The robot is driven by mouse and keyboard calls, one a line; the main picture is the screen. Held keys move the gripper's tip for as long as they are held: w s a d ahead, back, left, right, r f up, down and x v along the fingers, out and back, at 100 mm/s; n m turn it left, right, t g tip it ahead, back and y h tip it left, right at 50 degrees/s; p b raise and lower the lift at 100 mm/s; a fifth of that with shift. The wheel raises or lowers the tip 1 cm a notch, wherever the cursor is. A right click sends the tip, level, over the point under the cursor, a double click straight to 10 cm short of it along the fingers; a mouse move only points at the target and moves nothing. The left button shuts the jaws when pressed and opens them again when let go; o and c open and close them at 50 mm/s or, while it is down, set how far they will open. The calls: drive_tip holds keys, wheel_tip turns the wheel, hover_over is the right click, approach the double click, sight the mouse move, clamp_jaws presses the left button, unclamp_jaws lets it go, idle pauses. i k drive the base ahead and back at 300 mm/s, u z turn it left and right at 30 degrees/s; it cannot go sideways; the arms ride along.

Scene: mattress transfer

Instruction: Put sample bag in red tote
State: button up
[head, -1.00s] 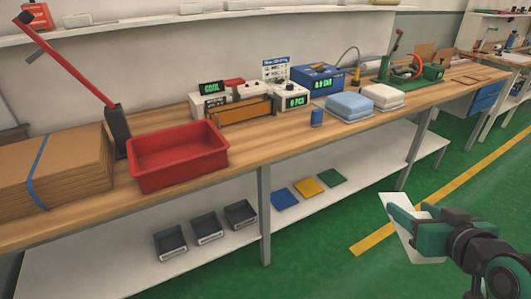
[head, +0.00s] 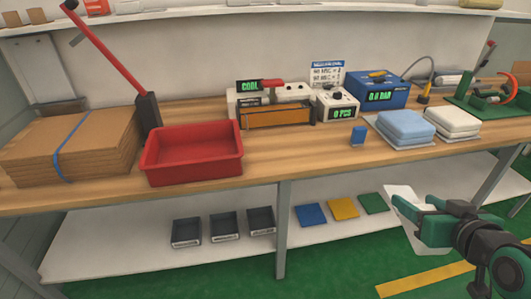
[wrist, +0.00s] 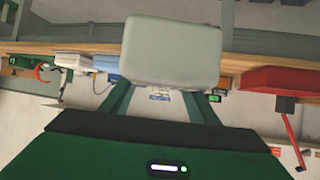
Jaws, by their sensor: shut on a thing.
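The red tote (head: 192,172) stands on the workbench left of centre and its inside looks empty. It also shows in the wrist view (wrist: 275,80) at the right, where the scene appears upside down. My gripper (head: 412,214) is at the right in the head view, in front of the bench and below the level of its top. It is shut on a flat whitish bag (head: 404,196), which I take to be the sample bag. In the wrist view the pale bag (wrist: 171,52) sits between the fingertips. The gripper is well apart from the tote.
Stacked cardboard (head: 70,145) and a red-armed device (head: 148,115) stand beside the tote. A sealer (head: 275,115), a blue box (head: 380,92) and blue and white stacks (head: 405,127) line the bench. The lower shelf (head: 120,245) holds dark bins (head: 225,225). Green floor is clear in front.

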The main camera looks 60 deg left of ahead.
sight(195, 151)
drive_tip(key=u, duration=0.35)
drive_tip(key=i, duration=1.05)
drive_tip(key=u, duration=0.85)
drive_tip(key=i, duration=0.85)
drive_tip(key=u, duration=1.05)
drive_tip(key=i, duration=0.65)
drive_tip(key=u, duration=0.45)
